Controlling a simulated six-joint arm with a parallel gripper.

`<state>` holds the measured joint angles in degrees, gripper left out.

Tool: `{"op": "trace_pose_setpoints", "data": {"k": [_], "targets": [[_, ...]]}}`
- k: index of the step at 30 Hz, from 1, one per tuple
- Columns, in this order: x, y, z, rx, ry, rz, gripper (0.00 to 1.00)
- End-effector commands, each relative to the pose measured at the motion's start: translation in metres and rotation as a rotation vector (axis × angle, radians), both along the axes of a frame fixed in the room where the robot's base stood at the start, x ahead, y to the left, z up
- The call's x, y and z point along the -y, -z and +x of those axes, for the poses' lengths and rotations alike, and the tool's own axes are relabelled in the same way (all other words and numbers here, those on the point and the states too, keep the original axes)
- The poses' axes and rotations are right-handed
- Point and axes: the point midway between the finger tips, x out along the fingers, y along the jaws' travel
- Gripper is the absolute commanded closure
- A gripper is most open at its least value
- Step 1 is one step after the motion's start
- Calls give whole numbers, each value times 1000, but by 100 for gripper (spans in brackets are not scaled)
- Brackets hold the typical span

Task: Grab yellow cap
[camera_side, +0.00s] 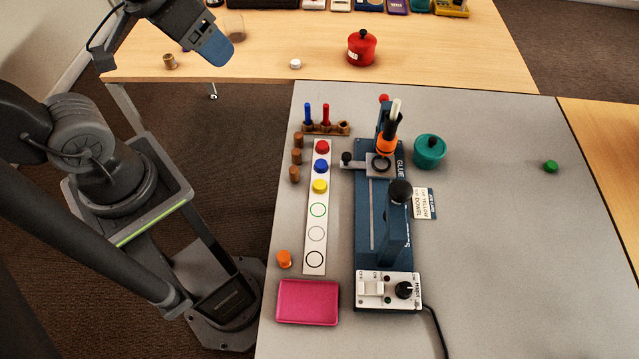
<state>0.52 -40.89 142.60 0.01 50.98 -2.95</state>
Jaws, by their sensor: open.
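The yellow cap (320,187) sits on a white strip (315,272) on the grey table. It is third from the far end, just nearer than a blue cap (321,166) and a red cap (322,147). Nearer on the strip are a green, a pale and a black ring outline with no caps on them. My gripper (217,49), with a blue tip, is high at the upper left, well apart from the yellow cap. It is open, and no object shows in it.
A blue glue machine (368,225) with a tall post stands right of the strip. Wooden pegs (296,157) and a peg rack (325,128) stand close by. A pink tray (308,302) and orange cap (284,259) lie nearer. The table's right side is mostly clear.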

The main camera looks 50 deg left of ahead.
Motion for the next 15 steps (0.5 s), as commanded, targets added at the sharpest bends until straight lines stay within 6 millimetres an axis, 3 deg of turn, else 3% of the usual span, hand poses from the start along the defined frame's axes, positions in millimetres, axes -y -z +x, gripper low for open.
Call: {"op": "trace_pose_setpoints", "data": {"k": [8, 15], "targets": [[25, 40, 53, -161, -333, -170, 39], [57, 107, 95, -301, -718, -272, 39]]}}
